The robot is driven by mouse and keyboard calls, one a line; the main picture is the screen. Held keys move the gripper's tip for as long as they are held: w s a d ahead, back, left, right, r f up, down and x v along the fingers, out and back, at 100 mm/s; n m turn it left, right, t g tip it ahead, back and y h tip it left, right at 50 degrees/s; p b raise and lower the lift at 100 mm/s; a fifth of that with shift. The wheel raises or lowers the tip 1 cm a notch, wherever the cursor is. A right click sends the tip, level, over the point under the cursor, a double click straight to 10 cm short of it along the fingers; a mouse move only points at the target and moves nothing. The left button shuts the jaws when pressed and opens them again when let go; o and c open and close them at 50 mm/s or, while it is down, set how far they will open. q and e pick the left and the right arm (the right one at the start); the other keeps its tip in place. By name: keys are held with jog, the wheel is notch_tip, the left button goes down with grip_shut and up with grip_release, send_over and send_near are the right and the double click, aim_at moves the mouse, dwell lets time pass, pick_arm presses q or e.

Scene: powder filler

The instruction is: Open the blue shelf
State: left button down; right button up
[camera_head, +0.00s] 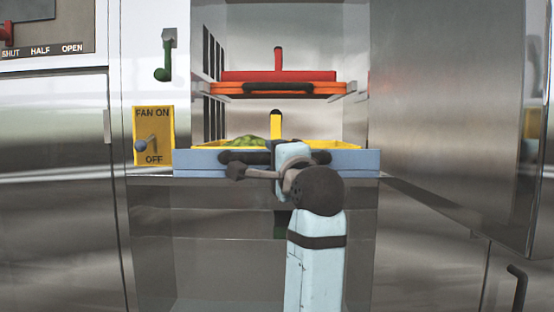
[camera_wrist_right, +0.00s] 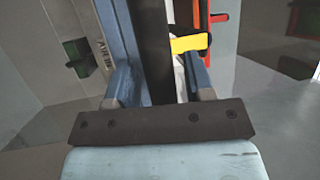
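The blue shelf (camera_head: 205,163) is a low tray front in the lower part of the central cabinet opening, with a dark handle (camera_head: 320,156) along its front. My right gripper (camera_head: 272,166) is in front of this handle near its middle and hides part of it. In the right wrist view, the dark handle (camera_wrist_right: 155,45) runs between the two fingers, which look apart with a gap on the right side. The blue shelf front (camera_wrist_right: 122,35) shows to its left. Whether the fingers touch the handle is hard to tell. My left gripper is not in view.
A yellow tray (camera_head: 340,145) with green stuff (camera_head: 245,141) sits in the blue shelf. An orange shelf (camera_head: 225,88) with a red tray (camera_head: 305,75) is above. A large metal door (camera_head: 445,110) stands open at the right. A yellow fan switch (camera_head: 153,122) is at the left.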

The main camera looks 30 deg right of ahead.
jog(key=shift+s+f, duration=0.15)
jog(key=shift+s, duration=0.3)
jog(key=b+v, duration=0.4)
jog(key=v, duration=0.8)
jog(key=shift+s, duration=0.4)
jog(key=shift+f, duration=0.1)
